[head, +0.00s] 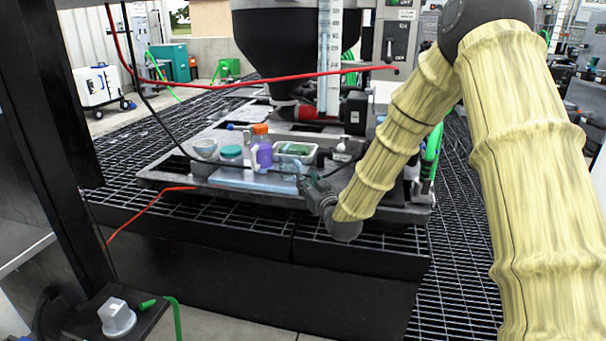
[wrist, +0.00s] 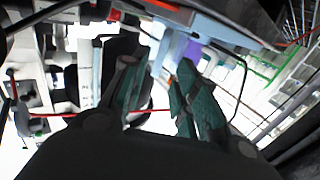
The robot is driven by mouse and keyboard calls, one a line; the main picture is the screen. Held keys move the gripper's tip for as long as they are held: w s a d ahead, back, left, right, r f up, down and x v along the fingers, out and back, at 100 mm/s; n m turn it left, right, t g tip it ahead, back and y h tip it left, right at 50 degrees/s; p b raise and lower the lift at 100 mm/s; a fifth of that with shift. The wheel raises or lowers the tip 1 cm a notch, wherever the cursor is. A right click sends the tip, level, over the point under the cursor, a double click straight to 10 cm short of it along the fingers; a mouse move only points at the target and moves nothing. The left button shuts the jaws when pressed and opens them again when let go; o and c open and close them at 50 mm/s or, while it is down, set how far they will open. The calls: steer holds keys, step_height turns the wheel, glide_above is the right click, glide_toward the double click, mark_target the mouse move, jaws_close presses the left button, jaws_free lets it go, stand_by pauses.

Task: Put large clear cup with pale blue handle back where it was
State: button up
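My gripper (head: 312,184) is at the front edge of a dark platform, beside a pale blue curved piece (head: 297,169) that looks like the cup's handle. The clear cup body cannot be made out there. In the wrist view my gripper's two green-patterned fingers (wrist: 158,82) stand apart. A pale blue strip shows beyond the gap, and I see nothing clearly clamped between them. Whether the fingers touch the handle cannot be told.
A pale blue board (head: 240,179) lies in front. A red cable (head: 240,82) hangs across above.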

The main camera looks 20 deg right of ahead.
steer(key=s, duration=0.6)
steer(key=s+a+f+g, duration=0.25)
steer(key=s+f, duration=0.35)
steer(key=f, duration=0.4)
steer(key=s+a+f+g, duration=0.25)
steer(key=s+f, duration=0.25)
steer(key=f, duration=0.4)
steer(key=s+a+f+g, duration=0.1)
steer(key=s+f+g, duration=0.4)
steer(key=f, duration=0.5)
steer(key=s+a+f+g, duration=0.1)
steer(key=s+f, duration=0.4)
steer(key=s, duration=0.6)
steer(key=s+a+f+g, duration=0.1)
steer(key=s+f+g, duration=0.3)
steer(key=s, duration=0.7)
steer(key=s+a+f+g, duration=0.1)
steer(key=s+f+g, duration=0.2)
steer(key=s+f, duration=0.3)
steer(key=s, duration=0.5)
steer(key=shift+s+f+m+p, duration=0.15)
steer(key=shift+f+m+p, duration=0.15)
steer(key=shift+f+p, duration=0.1)
steer(key=shift+a, duration=0.1)
